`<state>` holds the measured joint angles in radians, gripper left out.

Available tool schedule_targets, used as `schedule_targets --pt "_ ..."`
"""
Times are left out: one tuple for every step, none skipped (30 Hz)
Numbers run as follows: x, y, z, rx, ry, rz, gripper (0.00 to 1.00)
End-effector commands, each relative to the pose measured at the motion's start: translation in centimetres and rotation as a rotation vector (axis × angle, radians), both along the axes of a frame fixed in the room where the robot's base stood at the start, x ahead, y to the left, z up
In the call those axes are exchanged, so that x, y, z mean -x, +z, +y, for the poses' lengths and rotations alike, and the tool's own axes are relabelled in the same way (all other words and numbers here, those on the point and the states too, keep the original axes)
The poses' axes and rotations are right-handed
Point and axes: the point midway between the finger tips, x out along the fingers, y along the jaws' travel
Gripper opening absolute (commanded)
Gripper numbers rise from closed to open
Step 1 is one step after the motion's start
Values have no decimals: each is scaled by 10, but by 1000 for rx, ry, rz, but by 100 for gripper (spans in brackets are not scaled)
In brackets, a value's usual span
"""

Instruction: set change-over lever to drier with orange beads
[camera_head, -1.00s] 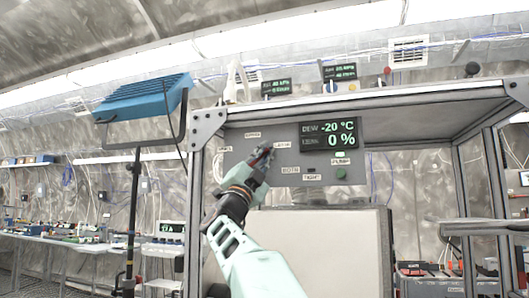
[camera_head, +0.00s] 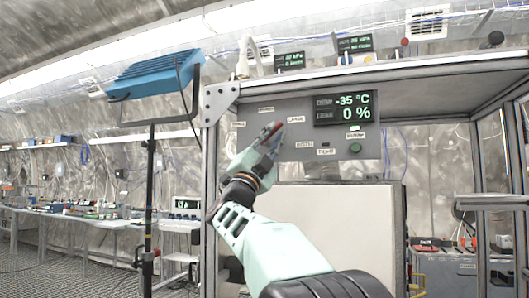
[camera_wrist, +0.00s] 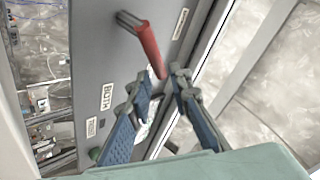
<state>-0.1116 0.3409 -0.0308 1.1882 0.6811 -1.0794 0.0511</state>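The lever (camera_wrist: 149,48) is a red handle on a dark stub on the grey panel (camera_wrist: 90,50). In the wrist view its free end lies between or just beyond my fingertips; I cannot tell whether they touch it. My gripper (camera_wrist: 160,84) is open, one finger on each side of that end. In the head view my gripper (camera_head: 272,138) is at the panel's left part, with a bit of red at its tip. No orange beads can be made out in either view.
The panel carries small labels, one reading BOTH (camera_wrist: 108,97), a green button (camera_head: 355,147) and a display (camera_head: 343,108) showing -35 °C and 0 %. A metal frame post (camera_head: 209,180) stands left of my arm. A blue lamp (camera_head: 153,75) on a stand is further left.

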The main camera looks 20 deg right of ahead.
Motion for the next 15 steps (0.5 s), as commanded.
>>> schedule_targets --pt "4 -6 5 0 2 2 18" --pt "7 -9 7 0 2 1 18" --pt "9 -13 10 1 3 1 18" --pt "12 -17 13 0 3 2 18" --pt "14 -20 16 1 3 1 18" --pt "18 -25 19 1 2 1 18" --pt "19 -28 21 1 2 2 18" --pt "22 -31 23 1 2 1 18" --pt "25 -35 26 2 2 1 18" --pt "27 -38 28 1 2 1 18" --pt "28 -41 30 1 2 1 18" --pt "30 -44 33 1 2 1 18" --pt "32 -46 34 1 2 1 18" --pt "33 -48 35 1 2 0 18" --pt "35 -50 36 1 2 0 18"
